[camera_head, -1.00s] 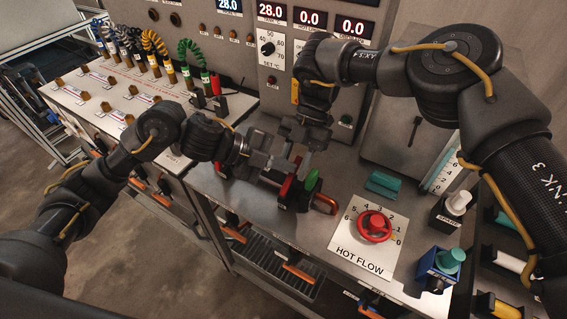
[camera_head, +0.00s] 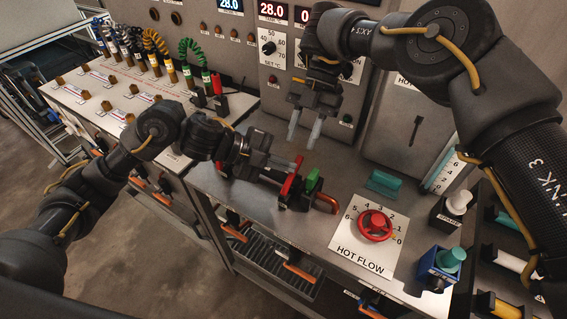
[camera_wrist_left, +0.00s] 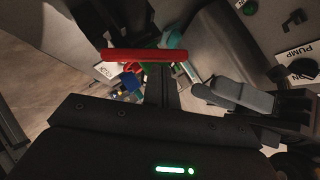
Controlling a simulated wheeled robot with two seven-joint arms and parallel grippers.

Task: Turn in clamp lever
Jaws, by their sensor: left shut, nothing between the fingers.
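A clamp fixture (camera_head: 297,200) stands on the grey bench in the head view, with a red bar (camera_head: 292,176) and a green piece (camera_head: 312,180) on top. The red bar, which looks like the clamp lever, also lies across the left wrist view (camera_wrist_left: 145,55). My left gripper (camera_head: 290,162) is shut and empty, at the red bar; whether it touches the bar is unclear. My right gripper (camera_head: 304,130) is open and empty, pointing down above the bench behind the clamp.
A red HOT FLOW knob (camera_head: 375,225) on a white dial plate is right of the clamp. The upright panel with displays (camera_head: 270,12) closes off the back.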

